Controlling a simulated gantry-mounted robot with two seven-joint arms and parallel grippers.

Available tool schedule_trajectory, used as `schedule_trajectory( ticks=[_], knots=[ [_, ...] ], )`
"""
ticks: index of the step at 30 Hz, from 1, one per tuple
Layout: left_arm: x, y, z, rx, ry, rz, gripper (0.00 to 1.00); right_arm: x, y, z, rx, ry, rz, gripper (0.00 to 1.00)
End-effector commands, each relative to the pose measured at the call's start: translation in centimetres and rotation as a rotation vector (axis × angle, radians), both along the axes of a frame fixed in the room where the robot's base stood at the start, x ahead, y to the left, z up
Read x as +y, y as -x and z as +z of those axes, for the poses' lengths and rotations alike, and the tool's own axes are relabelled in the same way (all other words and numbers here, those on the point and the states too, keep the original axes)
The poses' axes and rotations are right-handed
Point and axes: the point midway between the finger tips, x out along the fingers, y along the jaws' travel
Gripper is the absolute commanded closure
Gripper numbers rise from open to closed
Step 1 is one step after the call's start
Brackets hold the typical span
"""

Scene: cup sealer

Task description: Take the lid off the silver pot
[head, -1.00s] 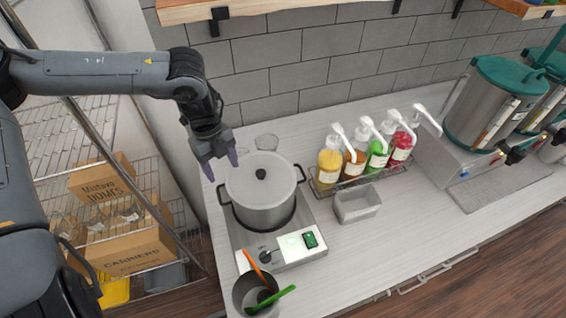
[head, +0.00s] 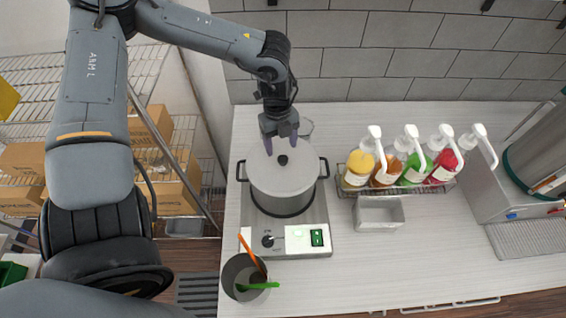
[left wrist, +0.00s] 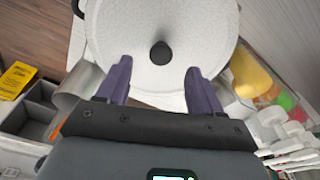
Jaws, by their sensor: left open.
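The silver pot (head: 283,199) stands on a hot plate (head: 310,212) with two dark side handles. Its pale lid (head: 283,177) is on it, with a black knob (head: 283,160) at the centre. My left gripper (head: 281,143) is at the far side of the lid, close to the knob. In the left wrist view my open left gripper (left wrist: 158,80) has its two purple fingers apart over the lid (left wrist: 110,40). The knob (left wrist: 161,54) lies between and just beyond the fingertips, with nothing held. My right gripper is not in view.
Several pump bottles (head: 408,170) stand in a rack right of the pot, with a small metal bin (head: 380,213) in front. A grey container (head: 240,283) with orange and green utensils stands at the front left. The counter's front right is clear.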

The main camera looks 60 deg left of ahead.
Motion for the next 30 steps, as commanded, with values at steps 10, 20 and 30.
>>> schedule_trajectory(
  ticks=[10,20,30],
  knots=[
    [-0.5,0.1,-2.4,0.006,0.000,-0.001,0.34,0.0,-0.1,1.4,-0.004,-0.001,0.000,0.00],
    [-0.8,0.0,-4.9,0.001,0.000,0.001,0.34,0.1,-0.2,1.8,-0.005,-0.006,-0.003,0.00],
    [-0.8,-0.1,-5.1,0.000,-0.001,0.001,0.40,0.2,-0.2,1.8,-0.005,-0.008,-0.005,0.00]
  ],
)
